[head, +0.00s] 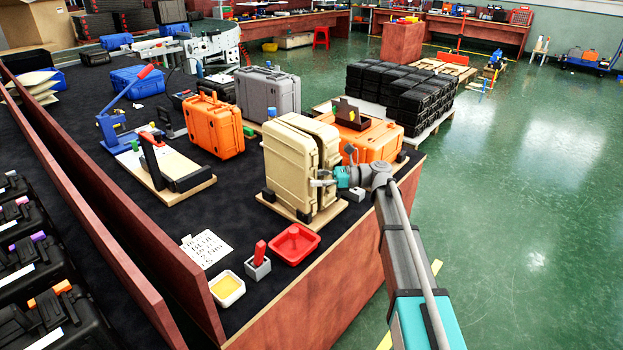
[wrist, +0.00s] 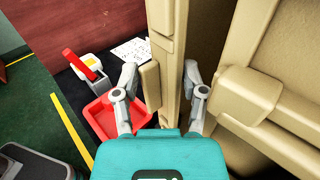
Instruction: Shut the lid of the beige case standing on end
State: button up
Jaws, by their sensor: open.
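The beige case (head: 288,160) stands on end on a wooden board at the near right corner of the dark bench. Its two halves are apart, with a narrow gap along the top and near side. In the wrist view, its thin lid edge (wrist: 166,45) stands between my fingers, with a beige latch on its left. The deeper half (wrist: 285,70), with another latch, is at the right. My gripper (wrist: 161,72) is open, one finger on each side of the lid edge; contact is unclear. In the head view my gripper (head: 322,183) is at the case's near side.
A red tray (head: 293,244), a grey holder with a red item (head: 258,263), and a paper sheet (head: 206,249) lie in front of the case. An orange case (head: 377,143) stands close behind right, another (head: 213,126) behind left.

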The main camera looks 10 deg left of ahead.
jog(key=v, duration=0.6)
jog(key=shift+w, duration=0.15)
jog(key=shift+d, duration=0.9)
jog(key=shift+d, duration=0.1)
